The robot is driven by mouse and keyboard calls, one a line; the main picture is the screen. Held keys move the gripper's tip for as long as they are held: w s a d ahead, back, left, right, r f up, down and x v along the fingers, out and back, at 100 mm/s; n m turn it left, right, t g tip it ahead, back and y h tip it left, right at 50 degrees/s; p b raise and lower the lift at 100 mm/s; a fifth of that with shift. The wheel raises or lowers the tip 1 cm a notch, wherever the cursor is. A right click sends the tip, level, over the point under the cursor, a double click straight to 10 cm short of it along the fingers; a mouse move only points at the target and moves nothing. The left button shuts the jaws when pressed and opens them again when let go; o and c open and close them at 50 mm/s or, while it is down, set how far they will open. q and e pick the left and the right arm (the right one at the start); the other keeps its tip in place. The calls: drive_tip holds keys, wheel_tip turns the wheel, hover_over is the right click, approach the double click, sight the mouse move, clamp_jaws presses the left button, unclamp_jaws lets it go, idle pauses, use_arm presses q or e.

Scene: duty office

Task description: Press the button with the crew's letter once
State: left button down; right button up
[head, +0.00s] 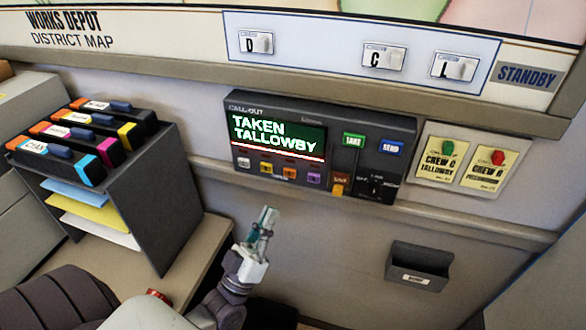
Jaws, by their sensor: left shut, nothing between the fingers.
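The call-out panel (330,120) is a dark box on the wall; its green screen (275,135) reads "TAKEN TALLOWBY". Below the screen is a row of small buttons: white (244,163), yellow (266,168), orange (289,174) and purple (314,179). Their letters are too small to read. A yellow card (438,160) right of the panel reads "CREW C TALLOWBY" under a green lamp or knob. My left gripper (267,216) is shut and empty, pointing up, below the button row and apart from the panel. My right gripper is out of view.
The panel also has a green button (354,140) and a blue button (391,148). Another yellow card (490,166) has a red knob. A dark wall bin (418,266) hangs lower right. A dark rack (160,190) with cartridges stands left. Tags D, C and L hang above.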

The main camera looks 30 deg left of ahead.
sight(289, 173)
use_arm(q)
drive_tip(key=shift+s+r, duration=0.1)
drive_tip(key=shift+r, duration=0.3)
drive_tip(key=w+a+b, duration=0.2)
drive_tip(key=w+b, duration=0.1)
drive_tip(key=w, duration=0.5)
drive_tip(key=shift+w, duration=0.3)
drive_tip(key=shift+w, duration=0.1)
idle(1.2)
drive_tip(key=shift+w+a, duration=0.1)
drive_tip(key=shift+w, duration=0.2)
